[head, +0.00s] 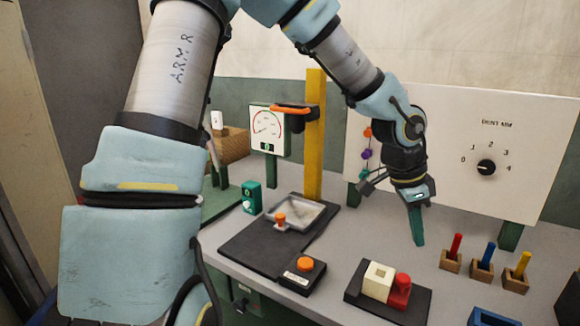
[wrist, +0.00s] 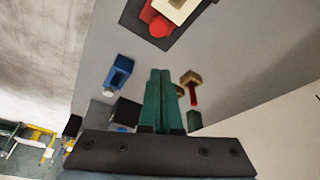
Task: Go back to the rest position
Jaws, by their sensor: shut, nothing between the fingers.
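My gripper (head: 416,240) has its green fingers pressed together, pointing down over the grey bench, with nothing between them. In the head view it is behind the cream block and left of the coloured pegs. In the wrist view the shut fingers (wrist: 160,75) show side by side, with a blue piece (wrist: 119,76) on their left and a wooden holder (wrist: 190,78) with a red peg on their right. I cannot tell how far the tips are above the bench.
A dark plate bears a cream block (head: 379,280) and a red piece (head: 400,291). Wooden holders carry a red (head: 456,244), a blue (head: 489,252) and a yellow peg (head: 523,264). An orange button (head: 305,264), a yellow post (head: 314,140) and a dial panel (head: 520,120) stand around.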

